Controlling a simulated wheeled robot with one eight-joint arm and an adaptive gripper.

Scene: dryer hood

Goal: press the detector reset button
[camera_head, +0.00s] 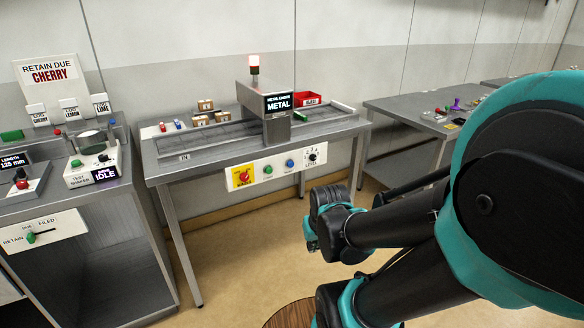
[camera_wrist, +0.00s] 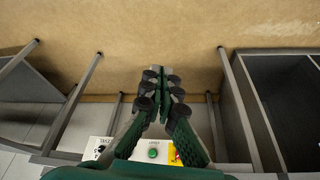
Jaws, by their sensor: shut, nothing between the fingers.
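The white panel on the table's front carries a red button on a yellow plate (camera_head: 243,177), a green button (camera_head: 267,169), a blue button (camera_head: 290,163) and a level knob (camera_head: 312,157). The button labels are too small to read, so I cannot tell which is reset. My gripper (camera_head: 310,233) is shut and empty, in front of and below the panel's right end. The wrist view shows its fingers (camera_wrist: 160,75) together, with the green button (camera_wrist: 152,153) behind them.
Several small boxes (camera_head: 205,105) and a red bin (camera_head: 307,98) are on the conveyor table. Another table (camera_head: 410,118) stands at the right. Open floor lies before the panel.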

